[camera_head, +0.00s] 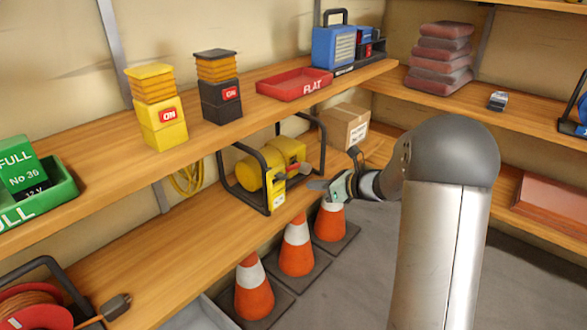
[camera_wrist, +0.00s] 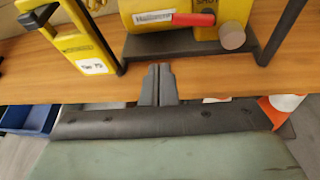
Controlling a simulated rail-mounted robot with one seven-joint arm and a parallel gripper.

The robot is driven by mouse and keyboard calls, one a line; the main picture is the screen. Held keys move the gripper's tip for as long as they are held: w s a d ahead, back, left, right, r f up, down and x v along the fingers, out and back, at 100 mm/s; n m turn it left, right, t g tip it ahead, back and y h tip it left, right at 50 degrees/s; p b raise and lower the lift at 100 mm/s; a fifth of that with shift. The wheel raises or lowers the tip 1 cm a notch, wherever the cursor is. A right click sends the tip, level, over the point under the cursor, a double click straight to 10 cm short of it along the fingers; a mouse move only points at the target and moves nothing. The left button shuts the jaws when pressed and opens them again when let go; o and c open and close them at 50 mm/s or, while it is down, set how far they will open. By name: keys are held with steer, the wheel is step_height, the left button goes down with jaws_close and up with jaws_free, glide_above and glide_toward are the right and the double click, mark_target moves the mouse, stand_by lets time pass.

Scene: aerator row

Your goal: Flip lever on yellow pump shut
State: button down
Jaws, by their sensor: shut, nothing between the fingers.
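The yellow pump (camera_head: 265,172) stands in a black tube frame on the lower shelf; it also shows at the top of the wrist view (camera_wrist: 150,18). Its red lever (camera_wrist: 193,19) lies roughly level there, beside a partly cut-off "SHUT" marking. A round brownish end piece (camera_wrist: 232,37) is right of the lever. In the head view the lever (camera_head: 292,173) is small and faces my arm. My gripper (camera_head: 318,186) is shut and empty, just in front of the shelf edge and right of the pump. In the wrist view its fingertips (camera_wrist: 158,70) point toward the pump, apart from the lever.
A yellow panel (camera_wrist: 75,40) with a white label stands left of the pump. A cardboard box (camera_head: 345,127) sits behind it on the lower shelf. Several orange cones (camera_head: 297,250) stand below. The upper shelf (camera_head: 225,130) overhangs the pump and holds several items.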

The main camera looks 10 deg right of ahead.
mark_target(293, 167)
steer(key=shift+w+d+r+m+t, duration=0.3)
steer(key=shift+w+d+m+t, duration=0.3)
steer(key=shift+w+d+m, duration=0.25)
steer(key=b+x, duration=0.3)
steer(key=x, duration=0.7)
steer(key=shift+f, duration=0.1)
